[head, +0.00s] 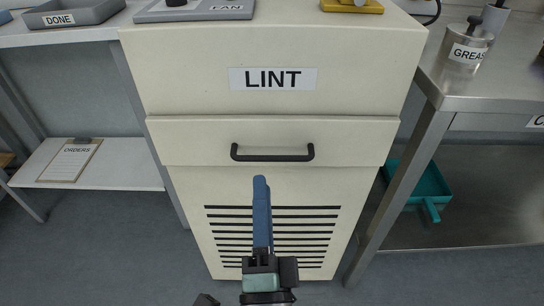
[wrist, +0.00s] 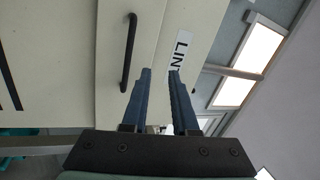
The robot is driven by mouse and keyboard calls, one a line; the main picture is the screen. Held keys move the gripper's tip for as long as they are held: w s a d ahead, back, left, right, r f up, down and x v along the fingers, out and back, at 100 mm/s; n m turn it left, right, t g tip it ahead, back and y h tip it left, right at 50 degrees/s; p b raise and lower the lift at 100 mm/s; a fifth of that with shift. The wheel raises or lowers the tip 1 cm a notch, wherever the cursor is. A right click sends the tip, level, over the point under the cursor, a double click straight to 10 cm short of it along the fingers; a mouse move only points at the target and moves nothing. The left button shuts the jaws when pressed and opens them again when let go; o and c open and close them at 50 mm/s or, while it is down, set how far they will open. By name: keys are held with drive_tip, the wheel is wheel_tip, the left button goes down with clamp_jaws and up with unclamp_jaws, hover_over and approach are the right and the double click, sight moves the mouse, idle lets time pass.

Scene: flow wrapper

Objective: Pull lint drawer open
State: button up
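The lint drawer (head: 190,142) is a cream front with a black bar handle (head: 272,157), set in a cream cabinet under a white LINT label (head: 273,79). The drawer looks shut, flush with the cabinet. My gripper (head: 262,180) shows just below the handle in the head view, its blue fingers lined up one behind the other. In the wrist view my gripper (wrist: 159,71) is open and empty, with a gap between the fingers. There the handle (wrist: 129,52) lies left of the fingertips and the LINT label (wrist: 182,50) right of them. I see no contact with the handle.
A vent with black slots (head: 272,235) is below the drawer. A steel table (head: 480,92) stands at right, with a teal scoop-like container (head: 428,184) beneath it. A shelf with an orders clipboard (head: 71,160) is at left. Grey floor is free in front.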

sight(272, 157)
wheel_tip(272, 157, down, 5)
drive_tip(key=s+d+m+g+h, duration=0.1)
drive_tip(key=s+m, duration=0.1)
drive_tip(key=m, duration=0.1)
drive_tip(key=w+p, duration=0.1)
drive_tip(key=w, duration=0.2)
drive_tip(key=w+r+p, duration=0.1)
drive_tip(key=w, duration=0.3)
drive_tip(key=w+r+p, duration=0.1)
drive_tip(key=w+p, duration=0.1)
drive_tip(key=w, duration=0.2)
drive_tip(key=shift+d+r, duration=0.15)
drive_tip(key=shift+r, duration=0.05)
drive_tip(key=shift+w, duration=0.85)
clamp_jaws()
